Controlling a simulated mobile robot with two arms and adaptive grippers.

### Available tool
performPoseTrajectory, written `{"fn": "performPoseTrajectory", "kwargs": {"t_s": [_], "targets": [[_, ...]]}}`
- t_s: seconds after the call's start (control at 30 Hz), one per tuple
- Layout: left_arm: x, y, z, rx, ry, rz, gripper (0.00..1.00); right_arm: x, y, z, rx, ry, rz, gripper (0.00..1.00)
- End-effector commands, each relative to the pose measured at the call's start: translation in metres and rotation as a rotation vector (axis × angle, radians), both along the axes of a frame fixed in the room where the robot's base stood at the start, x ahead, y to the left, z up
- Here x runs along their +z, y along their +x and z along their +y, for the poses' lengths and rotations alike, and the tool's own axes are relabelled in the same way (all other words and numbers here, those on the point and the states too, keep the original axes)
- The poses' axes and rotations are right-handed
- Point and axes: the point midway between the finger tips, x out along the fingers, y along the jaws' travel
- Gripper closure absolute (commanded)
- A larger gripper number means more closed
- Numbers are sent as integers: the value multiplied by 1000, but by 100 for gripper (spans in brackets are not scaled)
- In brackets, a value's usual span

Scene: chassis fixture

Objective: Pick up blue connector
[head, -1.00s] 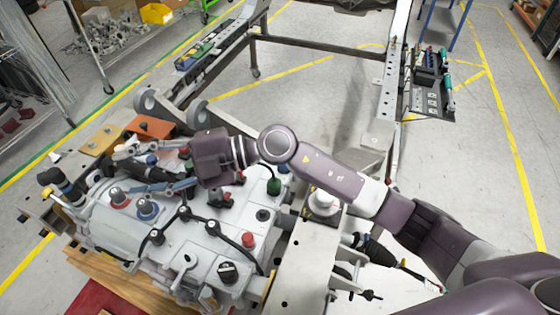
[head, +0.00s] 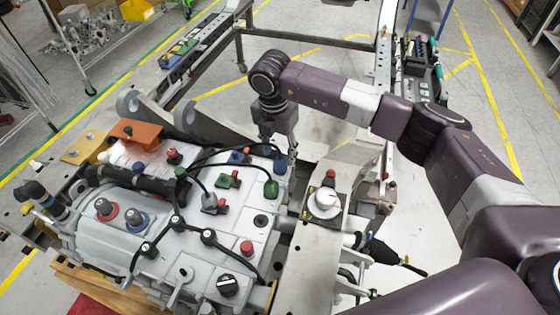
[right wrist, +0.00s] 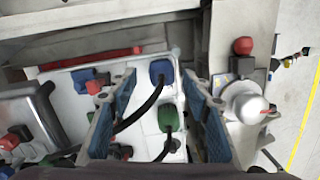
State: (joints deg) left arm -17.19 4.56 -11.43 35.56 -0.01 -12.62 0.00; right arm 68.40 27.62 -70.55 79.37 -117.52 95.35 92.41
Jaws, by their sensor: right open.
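The blue connector (head: 280,166) stands near the right edge of the white housing (head: 190,250), just behind a green connector (head: 271,188). In the right wrist view, the blue connector (right wrist: 162,72) has a black cable and shows between the blue-padded fingers. My right gripper (head: 279,149) is open and points down above it. In the right wrist view, the fingers (right wrist: 158,85) lie to either side of the connector, with nothing held. I cannot tell the exact height gap. My left gripper is not in view.
Another blue piece beside a red one (head: 238,157) sits to the left. A white knob (head: 325,203) with a red button stands on the frame rail to the right. Black cables cross the housing top. An orange bracket (head: 142,130) is at the back left.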

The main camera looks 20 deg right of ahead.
Motion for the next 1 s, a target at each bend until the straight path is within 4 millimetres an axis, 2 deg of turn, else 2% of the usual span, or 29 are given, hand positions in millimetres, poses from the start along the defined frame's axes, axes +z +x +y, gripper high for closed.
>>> {"fn": "performPoseTrajectory", "kwargs": {"t_s": [0.03,0.13,0.3,0.57,0.93,1.0], "targets": [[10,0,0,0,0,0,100,-3,-3,-1,0,0,6,55],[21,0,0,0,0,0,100,-18,-5,-2,0,0,6,55],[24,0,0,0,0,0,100,-39,-2,-4,2,1,2,55],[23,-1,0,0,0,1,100,-43,-1,-3,3,3,0,55],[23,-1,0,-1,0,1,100,-43,-1,-3,3,3,0,96],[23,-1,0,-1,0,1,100,-43,-1,-3,3,3,0,97]]}}
